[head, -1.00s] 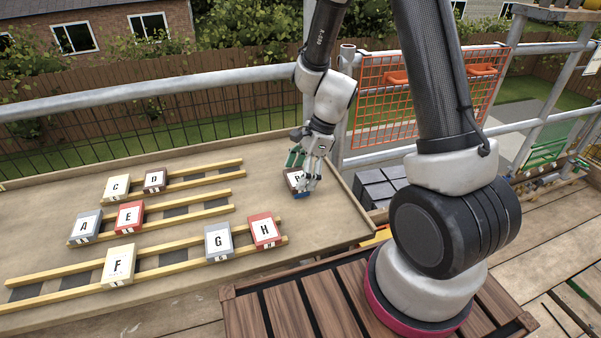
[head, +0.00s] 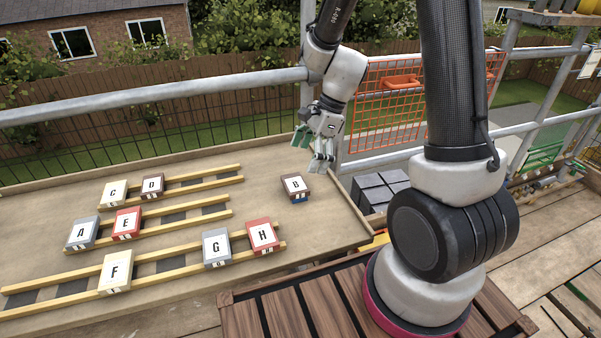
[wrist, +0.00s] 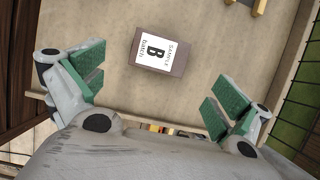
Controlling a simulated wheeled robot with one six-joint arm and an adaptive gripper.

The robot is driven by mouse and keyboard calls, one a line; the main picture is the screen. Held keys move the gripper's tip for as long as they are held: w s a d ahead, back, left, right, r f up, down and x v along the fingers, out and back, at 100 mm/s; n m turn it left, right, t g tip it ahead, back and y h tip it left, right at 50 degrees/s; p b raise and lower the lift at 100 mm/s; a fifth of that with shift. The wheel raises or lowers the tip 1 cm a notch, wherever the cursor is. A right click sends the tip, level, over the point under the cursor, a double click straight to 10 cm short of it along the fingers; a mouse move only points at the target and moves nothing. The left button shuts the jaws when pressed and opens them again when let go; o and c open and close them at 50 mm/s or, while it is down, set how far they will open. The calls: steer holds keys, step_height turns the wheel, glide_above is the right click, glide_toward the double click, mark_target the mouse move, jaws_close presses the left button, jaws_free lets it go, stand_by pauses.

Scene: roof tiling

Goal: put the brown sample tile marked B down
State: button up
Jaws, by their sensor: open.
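The brown sample tile marked B (head: 296,187) lies by itself on the bare board at its right part, its label face up. It also shows in the wrist view (wrist: 160,51), beyond and between my fingers, with a gap all round it. My gripper (head: 311,151) is open and empty, raised above and behind the tile, clear of it. In the wrist view its green finger pads (wrist: 158,88) stand wide apart with nothing between them.
Pairs of yellow battens (head: 180,261) on the board (head: 318,225) carry tiles, including D (head: 152,186), G (head: 216,248) and H (head: 263,236). Dark grey blocks (head: 375,190) stand right of the board. A metal rail (head: 170,97) runs behind. The board around tile B is clear.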

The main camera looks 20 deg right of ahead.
steer(key=s+d+r+n+t+h, duration=0.1)
steer(key=s+d+r+n, duration=0.3)
steer(key=r, duration=0.4)
steer(key=s+d+r+n+t+h, duration=0.1)
steer(key=s+d+r+n, duration=0.2)
steer(key=s+r+n, duration=0.35)
steer(key=s+d+r+n+t+h, duration=0.2)
steer(key=s+d+r+n, duration=0.3)
steer(key=s+r+n, duration=0.1)
steer(key=shift+s+n, duration=0.75)
steer(key=shift+s, duration=0.5)
